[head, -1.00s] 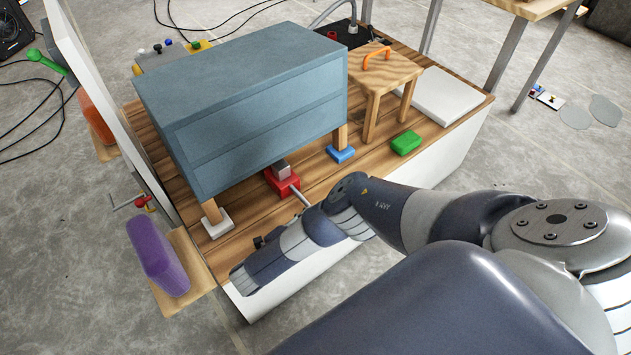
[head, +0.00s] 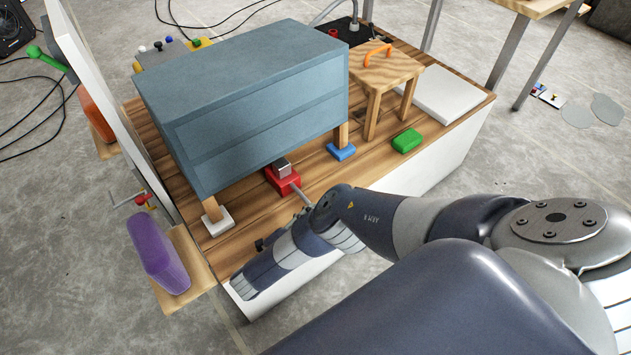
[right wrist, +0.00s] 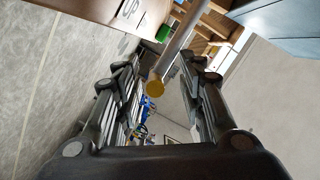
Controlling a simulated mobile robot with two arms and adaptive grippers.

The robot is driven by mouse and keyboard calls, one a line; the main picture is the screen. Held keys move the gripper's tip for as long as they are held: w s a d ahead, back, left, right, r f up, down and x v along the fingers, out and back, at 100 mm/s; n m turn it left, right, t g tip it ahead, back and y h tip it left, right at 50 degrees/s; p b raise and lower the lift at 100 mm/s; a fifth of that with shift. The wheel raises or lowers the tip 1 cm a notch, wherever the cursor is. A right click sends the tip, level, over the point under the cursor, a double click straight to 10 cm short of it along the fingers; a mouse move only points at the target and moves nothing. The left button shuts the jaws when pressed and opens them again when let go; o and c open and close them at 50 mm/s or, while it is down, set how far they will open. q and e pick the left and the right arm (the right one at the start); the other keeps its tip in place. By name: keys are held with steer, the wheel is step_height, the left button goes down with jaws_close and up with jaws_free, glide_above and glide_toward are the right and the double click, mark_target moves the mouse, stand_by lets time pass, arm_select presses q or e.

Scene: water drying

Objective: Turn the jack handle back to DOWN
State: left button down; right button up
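A red jack (head: 283,182) with a grey top sits on the wooden deck under the front of the blue-grey cabinet (head: 245,105). Its metal handle (head: 301,194) points toward the front right, and my right arm hides its outer end. In the right wrist view the handle rod (right wrist: 178,48) ends in a yellow tip (right wrist: 155,88), which appears between the spread fingers of my right gripper (right wrist: 160,78). The gripper is open, and I see no clear contact with the rod. A pale surface there carries the marking "UP" (right wrist: 128,9). My left gripper is not in view.
A white block (head: 217,224) and a blue block (head: 341,152) are by the cabinet's legs. A green block (head: 407,141), a wooden stool (head: 385,72) and a white slab (head: 438,95) stand to the right. A purple block (head: 158,254) is at the left.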

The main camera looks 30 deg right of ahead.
steer(key=shift+w, duration=0.15)
steer(key=shift+a+r, duration=0.1)
steer(key=f+v, duration=0.1)
steer(key=v, duration=0.6)
steer(key=shift+a+r, duration=0.2)
steer(key=shift+r, duration=0.25)
steer(key=shift+c, duration=0.5)
